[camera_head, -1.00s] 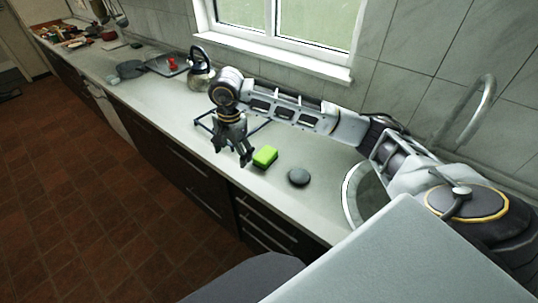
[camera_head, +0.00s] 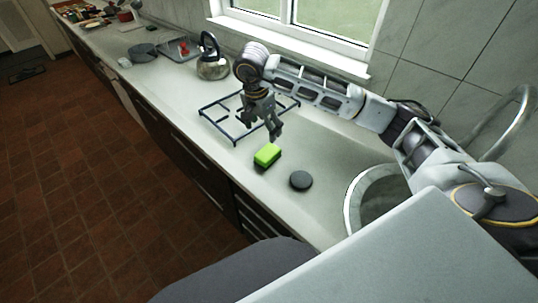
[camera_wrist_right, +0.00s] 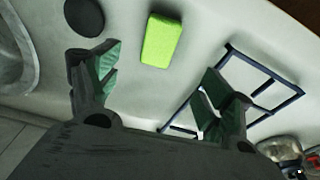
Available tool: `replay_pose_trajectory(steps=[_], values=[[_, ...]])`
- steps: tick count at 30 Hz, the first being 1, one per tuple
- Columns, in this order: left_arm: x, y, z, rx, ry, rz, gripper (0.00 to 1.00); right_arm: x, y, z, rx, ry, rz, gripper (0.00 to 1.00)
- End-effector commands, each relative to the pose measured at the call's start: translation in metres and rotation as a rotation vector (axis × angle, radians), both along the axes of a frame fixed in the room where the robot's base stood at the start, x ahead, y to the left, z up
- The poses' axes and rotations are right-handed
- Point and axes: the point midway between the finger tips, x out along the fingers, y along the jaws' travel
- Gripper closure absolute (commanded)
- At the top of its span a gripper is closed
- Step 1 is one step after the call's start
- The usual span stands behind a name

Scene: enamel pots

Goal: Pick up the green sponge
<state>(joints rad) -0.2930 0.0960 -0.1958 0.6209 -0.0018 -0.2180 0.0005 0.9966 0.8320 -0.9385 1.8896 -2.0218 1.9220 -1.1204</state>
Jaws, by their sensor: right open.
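The green sponge (camera_head: 267,155) lies on the pale countertop, just left of a dark round disc. In the right wrist view the sponge (camera_wrist_right: 161,41) shows bright green, beyond the gap between the fingertips and apart from them. My right gripper (camera_head: 269,134) is above the counter, behind the sponge in the head view, pointing down. In the right wrist view its two fingers (camera_wrist_right: 158,70) are spread wide with nothing between them. My left gripper is not in view.
The dark disc (camera_head: 301,180) sits near the sponge, with the round sink (camera_head: 352,205) to its right. A dark wire rack (camera_head: 233,141) lies behind and left of my right gripper. A kettle (camera_head: 213,68) stands farther back. The counter's front edge is close to the sponge.

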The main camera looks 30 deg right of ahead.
Motion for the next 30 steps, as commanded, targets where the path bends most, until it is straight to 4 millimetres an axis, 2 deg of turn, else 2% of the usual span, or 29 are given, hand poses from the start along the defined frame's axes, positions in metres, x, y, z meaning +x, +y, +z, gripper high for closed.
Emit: replay_pose_trajectory(steps=[6,11,24,30], values=[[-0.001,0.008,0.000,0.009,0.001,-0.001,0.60,0.000,0.000,-0.002,0.001,0.000,0.000,0.20],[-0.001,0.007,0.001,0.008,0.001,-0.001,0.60,0.001,-0.002,-0.011,0.001,0.001,-0.001,0.20],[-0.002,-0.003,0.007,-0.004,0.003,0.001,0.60,0.003,-0.009,-0.066,0.001,0.002,-0.001,0.20],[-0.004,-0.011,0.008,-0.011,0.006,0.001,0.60,0.004,-0.011,-0.083,0.001,0.001,0.000,0.20]])
